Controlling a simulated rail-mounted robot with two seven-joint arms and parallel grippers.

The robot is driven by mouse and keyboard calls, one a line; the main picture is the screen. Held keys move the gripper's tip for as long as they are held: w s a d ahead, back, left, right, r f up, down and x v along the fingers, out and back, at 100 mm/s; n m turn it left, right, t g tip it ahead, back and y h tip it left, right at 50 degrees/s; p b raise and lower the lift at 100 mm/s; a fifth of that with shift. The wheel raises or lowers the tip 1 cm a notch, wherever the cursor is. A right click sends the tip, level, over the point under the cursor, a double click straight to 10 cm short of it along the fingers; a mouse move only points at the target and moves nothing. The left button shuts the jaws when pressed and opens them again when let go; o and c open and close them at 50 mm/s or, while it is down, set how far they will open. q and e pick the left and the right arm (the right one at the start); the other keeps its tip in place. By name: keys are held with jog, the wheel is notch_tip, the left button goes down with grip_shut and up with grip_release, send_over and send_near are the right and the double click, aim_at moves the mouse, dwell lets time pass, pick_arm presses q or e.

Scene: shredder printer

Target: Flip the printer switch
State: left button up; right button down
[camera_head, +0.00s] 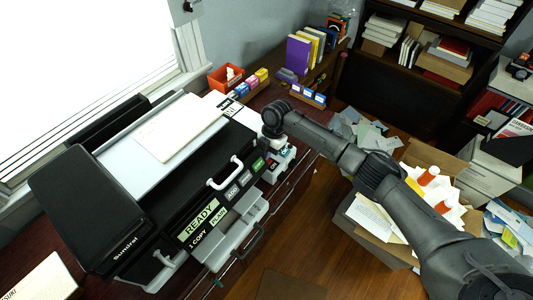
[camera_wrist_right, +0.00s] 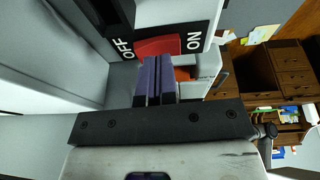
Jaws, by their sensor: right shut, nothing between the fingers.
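The printer (camera_head: 85,205) is a large black and grey machine on the desk, with a lit READY panel (camera_head: 202,217) on its front. In the right wrist view, a red switch (camera_wrist_right: 157,46) sits on a black plate between the words OFF on the left and ON on the right. The closed fingers of my right gripper (camera_wrist_right: 154,72) are in front of the switch and overlap its lower edge in the picture. I cannot tell if they touch it or which way it is tilted. In the head view this gripper is largely hidden at the printer's far right end. My left gripper is not in view.
A white sheet stack (camera_head: 180,128) lies on the printer top. A cardboard box (camera_head: 380,250) of papers is on the floor beneath my right arm. An orange part (camera_wrist_right: 182,74) shows beside the fingers.

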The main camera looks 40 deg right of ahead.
aim_at(275, 159)
jog(key=shift+r, duration=0.1)
jog(key=shift+s+d+r+p, duration=0.1)
jog(key=shift+d+r+p, duration=0.15)
jog(key=shift+r+p, duration=0.55)
jog(key=s+p+v, duration=0.1)
jog(key=p+v, duration=0.7)
jog(key=shift+s+d, duration=0.3)
jog(key=shift+d, duration=0.05)
jog(key=shift+f, duration=0.1)
